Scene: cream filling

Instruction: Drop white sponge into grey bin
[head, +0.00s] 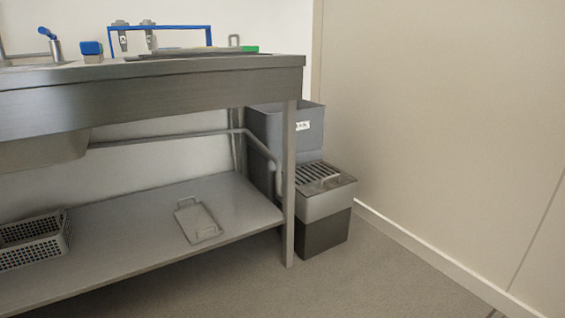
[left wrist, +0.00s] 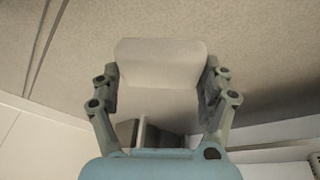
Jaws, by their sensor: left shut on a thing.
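The white sponge (left wrist: 160,62) is held in the left wrist view, a pale block with rounded corners between both fingers. My left gripper (left wrist: 161,86) is shut on it. A tall grey bin (head: 270,127) with a white label stands on the floor in the head view, behind the right table leg, which hides part of it. In front of it is a lower grey box (head: 326,205) with a slatted top, a handle and a darker base. Neither gripper shows in the head view. Below the sponge in the left wrist view are grey upright edges (left wrist: 140,135) that I cannot identify for sure.
A steel sink table (head: 200,85) fills the left, with a lower shelf (head: 130,235) holding a grey basket (head: 35,240) and a flat tray with handles (head: 198,220). A blue rack (head: 160,28) stands on top. Floor at the right is clear up to the wall.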

